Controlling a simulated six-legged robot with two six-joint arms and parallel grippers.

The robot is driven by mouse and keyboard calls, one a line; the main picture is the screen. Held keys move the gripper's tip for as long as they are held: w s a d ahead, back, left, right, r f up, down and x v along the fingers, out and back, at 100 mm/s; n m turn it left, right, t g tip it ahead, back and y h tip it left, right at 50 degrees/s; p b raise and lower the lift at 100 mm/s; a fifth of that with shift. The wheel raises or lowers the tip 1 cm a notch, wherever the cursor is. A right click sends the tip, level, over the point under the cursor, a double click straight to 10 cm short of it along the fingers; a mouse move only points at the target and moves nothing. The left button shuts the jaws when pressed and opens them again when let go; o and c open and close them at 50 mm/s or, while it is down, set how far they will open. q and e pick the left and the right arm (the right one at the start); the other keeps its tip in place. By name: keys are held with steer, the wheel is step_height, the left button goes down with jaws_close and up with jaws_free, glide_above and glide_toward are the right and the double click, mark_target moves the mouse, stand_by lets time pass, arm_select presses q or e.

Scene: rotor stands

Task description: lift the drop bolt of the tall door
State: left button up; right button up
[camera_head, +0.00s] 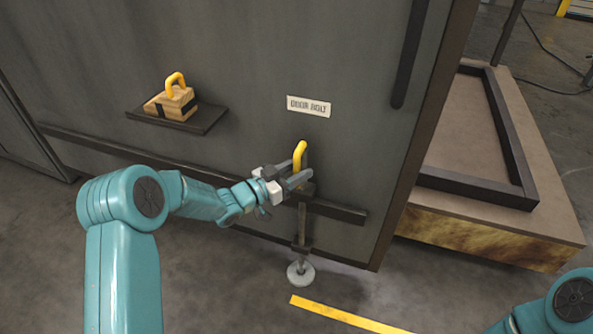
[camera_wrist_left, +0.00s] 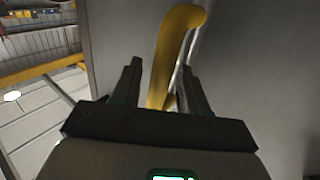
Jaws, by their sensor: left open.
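The tall door (camera_head: 240,60) is a dark grey panel with a label reading "DOOR BOLT" (camera_head: 309,106). Below the label is the drop bolt (camera_head: 302,225), a vertical rod with a yellow handle (camera_head: 299,155) on top. Its lower end meets a round floor plate (camera_head: 300,273). My left gripper (camera_head: 296,178) is open at the yellow handle. In the left wrist view the yellow handle (camera_wrist_left: 172,60) stands between or just beyond the two dark fingers (camera_wrist_left: 157,90); contact cannot be told. My right gripper is out of view.
A small shelf (camera_head: 210,122) on the door holds a wooden block with a yellow handle (camera_head: 172,100). A dark rail (camera_head: 340,212) crosses the door low down. A framed platform (camera_head: 490,225) stands at right. Yellow tape (camera_head: 345,316) marks the floor.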

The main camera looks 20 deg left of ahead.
mark_target(296, 154)
arm_select(q)
jaws_close()
step_height(296, 154, up, 7)
steer(key=p, duration=0.3)
steer(key=shift+f, duration=0.1)
jaws_free()
steer(key=shift+a, duration=0.1)
steer(key=p+v, duration=0.2)
steer(key=v, duration=1.4)
steer(key=shift+s, duration=0.2)
